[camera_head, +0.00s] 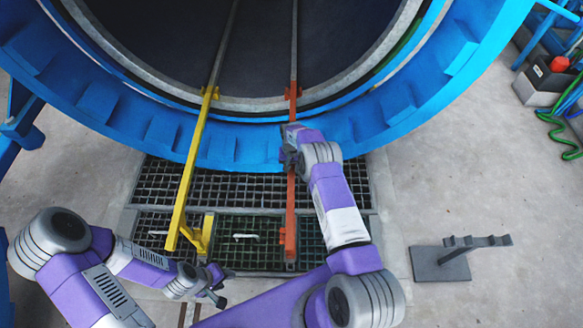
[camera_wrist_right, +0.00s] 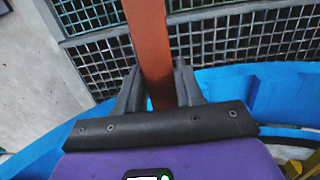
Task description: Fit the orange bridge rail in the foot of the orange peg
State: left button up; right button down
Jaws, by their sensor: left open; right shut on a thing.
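The orange bridge rail (camera_head: 291,205) runs from the blue autoclave rim out over the floor grating. It also shows in the right wrist view (camera_wrist_right: 148,40). My right gripper (camera_head: 287,146) is shut on the rail near the rim, with one finger on each side of it. An orange fitting (camera_head: 292,92) is at the rail's far end, by the inner track. A short orange piece, perhaps the peg, stands at the near end (camera_head: 283,238); I cannot tell whether the rail sits in its foot. My left gripper (camera_head: 216,289) is open and empty, low and left of the rail.
A yellow rail (camera_head: 190,180) runs beside the orange one, with a yellow bracket (camera_head: 203,236) at its near end. The blue autoclave rim (camera_head: 230,145) arches across the front. A grey stand (camera_head: 440,263) is on the floor at right. Bare floor lies between.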

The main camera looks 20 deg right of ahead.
jog(key=shift+f, duration=0.9)
jog(key=shift+r, duration=0.2)
dwell(0.3)
jog(key=shift+r, duration=0.35)
jog(key=shift+w, duration=0.1)
dwell(0.6)
dwell(1.0)
jog(key=shift+f, duration=0.5)
jog(key=c, duration=0.6)
grip_release()
jog(key=shift+c, duration=0.2)
jog(key=shift+f, duration=0.15)
